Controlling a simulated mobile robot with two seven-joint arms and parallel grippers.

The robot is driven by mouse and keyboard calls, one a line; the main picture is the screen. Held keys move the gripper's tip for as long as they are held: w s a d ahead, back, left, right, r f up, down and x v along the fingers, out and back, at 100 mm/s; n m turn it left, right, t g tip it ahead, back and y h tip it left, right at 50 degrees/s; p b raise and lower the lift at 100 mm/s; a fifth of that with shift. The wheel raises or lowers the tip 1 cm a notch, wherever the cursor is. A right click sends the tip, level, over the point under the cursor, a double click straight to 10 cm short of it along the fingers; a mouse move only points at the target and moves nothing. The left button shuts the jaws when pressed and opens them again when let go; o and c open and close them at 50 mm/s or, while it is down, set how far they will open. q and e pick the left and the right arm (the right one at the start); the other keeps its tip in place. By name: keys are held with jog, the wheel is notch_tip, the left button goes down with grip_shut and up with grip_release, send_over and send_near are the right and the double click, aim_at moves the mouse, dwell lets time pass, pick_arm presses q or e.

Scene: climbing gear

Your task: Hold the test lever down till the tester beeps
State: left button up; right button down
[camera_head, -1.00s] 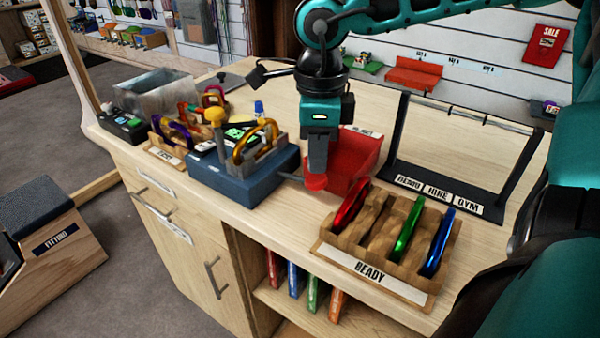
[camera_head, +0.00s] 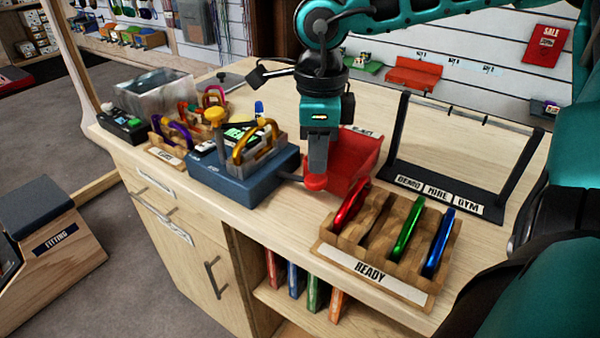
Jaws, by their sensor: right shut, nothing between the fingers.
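The tester (camera_head: 235,182) is a blue-grey block on the counter with a small lit green screen and a yellow knob (camera_head: 214,116). A gold carabiner (camera_head: 252,143) stands in its metal holder. The test lever is a dark bar out of the tester's right side, ending in a red round knob (camera_head: 316,182). My right gripper (camera_head: 317,168) points straight down with its fingers shut and empty. Its tips are at the top of the red knob and appear to touch it. My left gripper is not in view.
A red bin (camera_head: 352,160) stands just behind my right gripper. The READY rack (camera_head: 372,274) holds red, green and blue carabiners at the front right. A black hanging rack (camera_head: 448,190) stands behind it. A wooden rack (camera_head: 167,156) with carabiners is left of the tester.

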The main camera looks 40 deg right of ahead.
aim_at(317, 178)
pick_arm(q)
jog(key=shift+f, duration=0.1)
pick_arm(e)
jog(key=shift+f, duration=0.1)
jog(key=shift+f+b, duration=0.3)
jog(key=shift+b, duration=0.1)
jog(key=shift+f, duration=0.25)
jog(key=shift+f+b, duration=0.75)
jog(key=shift+b, duration=0.3)
jog(key=shift+f+b, duration=0.5)
jog(key=shift+b, duration=0.05)
jog(key=shift+f+b, duration=0.35)
jog(key=shift+b, duration=0.05)
jog(key=shift+f+b, duration=0.4)
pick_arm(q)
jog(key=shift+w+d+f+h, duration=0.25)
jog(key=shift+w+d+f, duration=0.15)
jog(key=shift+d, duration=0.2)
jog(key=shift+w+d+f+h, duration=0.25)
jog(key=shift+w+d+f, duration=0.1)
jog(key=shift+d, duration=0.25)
